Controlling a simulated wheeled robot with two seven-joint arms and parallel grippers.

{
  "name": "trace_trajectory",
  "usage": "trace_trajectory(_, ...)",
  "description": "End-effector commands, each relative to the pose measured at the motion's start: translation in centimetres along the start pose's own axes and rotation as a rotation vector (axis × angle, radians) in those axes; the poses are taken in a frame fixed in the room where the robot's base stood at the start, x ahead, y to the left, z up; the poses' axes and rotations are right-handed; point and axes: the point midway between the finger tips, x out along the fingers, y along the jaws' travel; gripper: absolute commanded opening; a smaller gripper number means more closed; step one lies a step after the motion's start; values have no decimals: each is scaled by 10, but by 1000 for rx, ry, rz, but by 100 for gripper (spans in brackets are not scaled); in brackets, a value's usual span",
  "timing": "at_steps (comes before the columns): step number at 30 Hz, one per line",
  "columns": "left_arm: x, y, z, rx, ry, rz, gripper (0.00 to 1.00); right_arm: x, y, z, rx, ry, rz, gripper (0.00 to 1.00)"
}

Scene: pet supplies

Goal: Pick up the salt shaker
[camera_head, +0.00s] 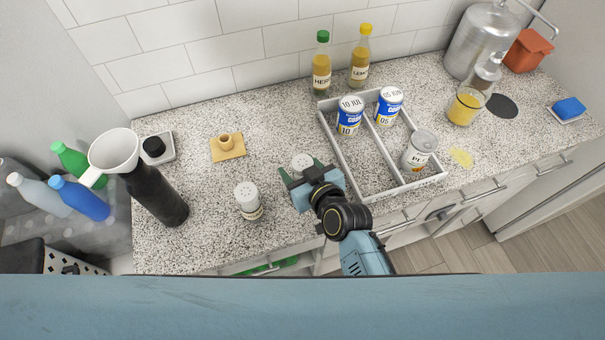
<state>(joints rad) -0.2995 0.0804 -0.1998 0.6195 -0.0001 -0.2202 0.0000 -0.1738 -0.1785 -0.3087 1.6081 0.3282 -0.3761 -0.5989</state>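Two shakers with white perforated tops stand on the speckled counter. One shaker (249,201) stands upright left of my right gripper, clear of it, with a label low on its body too small to read. The other shaker (302,161) is at my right gripper (301,173), mostly hidden behind it, with only its white top showing. I cannot tell which of them holds salt. My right gripper's fingers are spread apart around the near side of this second shaker; contact cannot be made out. My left gripper is not in view.
A grey divided tray (373,168) with several cans lies right of my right gripper. A black bottle with a white funnel (116,151), a scale (159,147) and a tan block (228,148) stand left. Two sauce bottles (321,68) stand at the wall. Counter between the shakers is clear.

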Motion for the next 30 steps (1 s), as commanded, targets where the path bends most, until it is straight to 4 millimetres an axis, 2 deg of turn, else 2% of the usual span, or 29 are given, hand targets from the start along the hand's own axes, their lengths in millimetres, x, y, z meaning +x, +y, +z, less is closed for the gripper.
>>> trace_trajectory(1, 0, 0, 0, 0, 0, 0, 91, 0, 0, 0, 0, 0, 0, 49)
trace_trajectory(6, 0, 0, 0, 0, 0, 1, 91, 0, 0, 0, 0, 0, 0, 27)
trace_trajectory(9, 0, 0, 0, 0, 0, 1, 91, 0, 0, -1, 0, 1, 0, 17)
trace_trajectory(17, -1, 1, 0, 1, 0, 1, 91, -2, 0, -5, 0, 3, 0, 17)
trace_trajectory(30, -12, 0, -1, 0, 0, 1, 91, -32, 0, -79, 0, 5, 2, 17)
